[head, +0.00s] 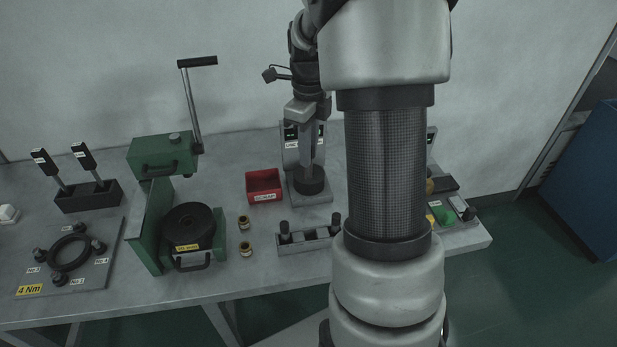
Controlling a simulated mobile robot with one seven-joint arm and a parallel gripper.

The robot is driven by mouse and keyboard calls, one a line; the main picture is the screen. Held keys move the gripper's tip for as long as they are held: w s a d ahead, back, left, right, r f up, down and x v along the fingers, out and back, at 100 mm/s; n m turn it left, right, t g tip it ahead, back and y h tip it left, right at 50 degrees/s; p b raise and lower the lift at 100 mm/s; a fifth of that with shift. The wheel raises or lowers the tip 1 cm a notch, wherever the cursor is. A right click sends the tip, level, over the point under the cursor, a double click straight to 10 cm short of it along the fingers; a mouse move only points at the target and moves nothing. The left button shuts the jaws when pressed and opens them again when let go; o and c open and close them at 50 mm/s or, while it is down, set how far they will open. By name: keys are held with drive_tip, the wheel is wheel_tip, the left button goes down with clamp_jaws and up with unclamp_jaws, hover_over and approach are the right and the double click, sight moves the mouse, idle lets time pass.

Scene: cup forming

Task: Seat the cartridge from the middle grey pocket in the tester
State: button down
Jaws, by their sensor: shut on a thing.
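My gripper (312,160) is at the back of the bench, pointing down over the tester (322,199), a grey upright stand with a dark round part at its base. It is shut on the cartridge, which is small and hard to make out between the fingers. I cannot tell whether the cartridge touches the tester. The grey pocket holder (308,246) lies in front, with a dark-topped cartridge (283,229) at its left end and another (336,219) at its right end. Its middle pocket looks empty.
A red tray (264,185) stands left of the tester. Two brass pieces (244,222) stand beside the green press (150,220), whose lever rises behind. A plate with a black ring (70,253) lies far left. My arm hides much of the bench's right side.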

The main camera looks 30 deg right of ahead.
drive_tip(key=w+d+p, duration=0.2)
drive_tip(key=w+d, duration=0.1)
drive_tip(key=w, duration=0.3)
drive_tip(key=shift+w+d+f, duration=0.1)
drive_tip(key=shift+f, duration=1.55)
drive_tip(key=shift+w+d+f, duration=0.15)
drive_tip(key=shift+f, duration=1.5)
drive_tip(key=shift+w+d+f, duration=0.1)
drive_tip(key=shift+f, duration=1.55)
drive_tip(key=shift+f, duration=0.25)
drive_tip(key=c, duration=1.6)
unclamp_jaws()
drive_tip(key=shift+c, duration=0.2)
drive_tip(key=shift+r, duration=0.1)
